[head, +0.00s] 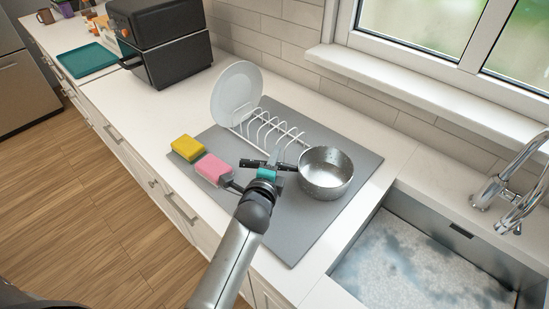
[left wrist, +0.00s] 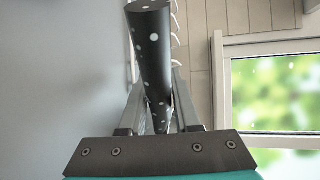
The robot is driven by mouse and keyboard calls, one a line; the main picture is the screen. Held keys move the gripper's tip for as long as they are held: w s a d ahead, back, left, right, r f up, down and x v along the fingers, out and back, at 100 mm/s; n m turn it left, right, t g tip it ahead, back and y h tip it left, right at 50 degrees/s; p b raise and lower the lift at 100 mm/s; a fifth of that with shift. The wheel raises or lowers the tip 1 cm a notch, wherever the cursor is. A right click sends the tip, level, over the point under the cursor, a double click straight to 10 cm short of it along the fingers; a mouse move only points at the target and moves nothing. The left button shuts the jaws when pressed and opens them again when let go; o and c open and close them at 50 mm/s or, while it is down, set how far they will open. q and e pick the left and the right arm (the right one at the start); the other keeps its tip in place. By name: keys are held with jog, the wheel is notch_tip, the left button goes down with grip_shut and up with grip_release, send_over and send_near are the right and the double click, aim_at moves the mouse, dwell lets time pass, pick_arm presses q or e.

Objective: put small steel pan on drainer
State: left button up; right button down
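The small steel pan (head: 326,173) is at the right part of the grey drainer mat (head: 300,236), upright, beside the right end of the white rack. I cannot tell whether it touches the mat. Its dark handle points left toward my left gripper (head: 269,163). In the left wrist view the speckled black handle (left wrist: 152,50) lies between the two fingers of my left gripper (left wrist: 158,90), which look closed on it. The pan's bowl is out of that view. My right gripper is not in view.
A white plate (head: 237,92) stands at the left end of the wire rack (head: 270,130). A yellow sponge (head: 187,147) and a pink sponge (head: 213,168) lie left of my gripper. The sink (head: 415,265) is at right, a black appliance (head: 165,45) and teal tray (head: 87,60) at back left.

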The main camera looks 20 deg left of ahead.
pick_arm(q)
jog(key=o, duration=0.4)
jog(key=shift+r, duration=0.1)
jog(key=shift+s+r, duration=0.1)
jog(key=p+v, duration=0.1)
jog(key=v, duration=1)
jog(key=shift+s+r, duration=0.1)
jog(key=shift+s, duration=0.3)
